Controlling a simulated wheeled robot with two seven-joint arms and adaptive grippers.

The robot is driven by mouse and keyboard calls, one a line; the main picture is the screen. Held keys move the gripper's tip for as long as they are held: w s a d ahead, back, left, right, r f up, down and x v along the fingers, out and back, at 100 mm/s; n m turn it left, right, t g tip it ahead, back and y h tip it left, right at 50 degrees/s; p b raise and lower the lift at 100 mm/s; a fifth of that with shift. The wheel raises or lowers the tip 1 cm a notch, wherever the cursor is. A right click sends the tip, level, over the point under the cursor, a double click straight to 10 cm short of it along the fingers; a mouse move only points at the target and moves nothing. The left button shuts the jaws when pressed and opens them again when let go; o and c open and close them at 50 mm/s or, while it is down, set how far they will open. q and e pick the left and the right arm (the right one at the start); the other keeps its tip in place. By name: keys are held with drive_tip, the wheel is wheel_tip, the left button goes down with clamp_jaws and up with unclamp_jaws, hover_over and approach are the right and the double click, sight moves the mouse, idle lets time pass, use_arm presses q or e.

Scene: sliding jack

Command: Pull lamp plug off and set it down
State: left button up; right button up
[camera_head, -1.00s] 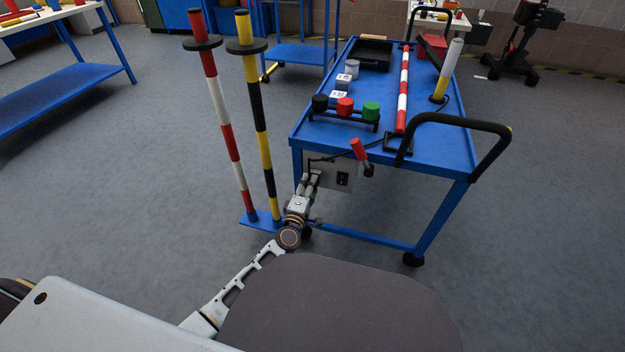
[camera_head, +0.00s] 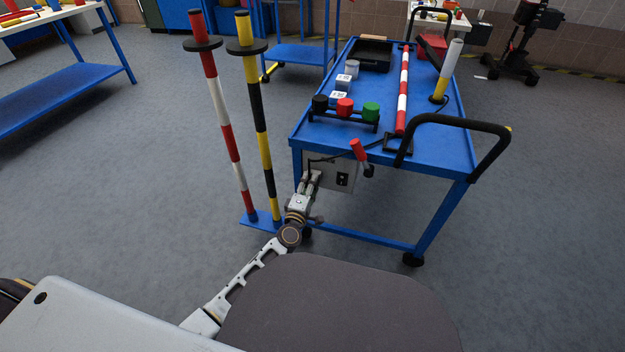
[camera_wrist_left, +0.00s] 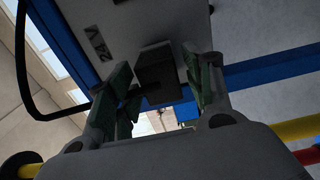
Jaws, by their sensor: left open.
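The lamp plug is a dark block (camera_wrist_left: 158,72) on the grey panel marked "24V" (camera_wrist_left: 110,30), seen in the left wrist view. My left gripper (camera_wrist_left: 160,88) is open, with one finger on each side of the plug. I cannot tell whether either finger touches it. In the head view my left gripper (camera_head: 312,178) is at the left part of the grey box (camera_head: 344,168) under the cart's near edge and hides the plug there. A black cable (camera_wrist_left: 25,75) curves at the left of the wrist view. My right gripper is not in view.
The blue cart (camera_head: 440,148) carries a rack of coloured knobs (camera_head: 344,112) and a striped bar (camera_head: 403,90). A red-handled lever (camera_head: 358,150) sticks out by the box. Two striped poles (camera_head: 228,130) stand close left of my arm.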

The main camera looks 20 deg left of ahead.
use_arm(q)
drive_tip(key=c, duration=1.1)
drive_tip(key=shift+c, duration=0.2)
drive_tip(key=shift+s, duration=0.8)
idle(0.5)
drive_tip(key=shift+s+a+p, duration=0.1)
drive_tip(key=shift+s+p, duration=0.4)
drive_tip(key=shift+s, duration=0.7)
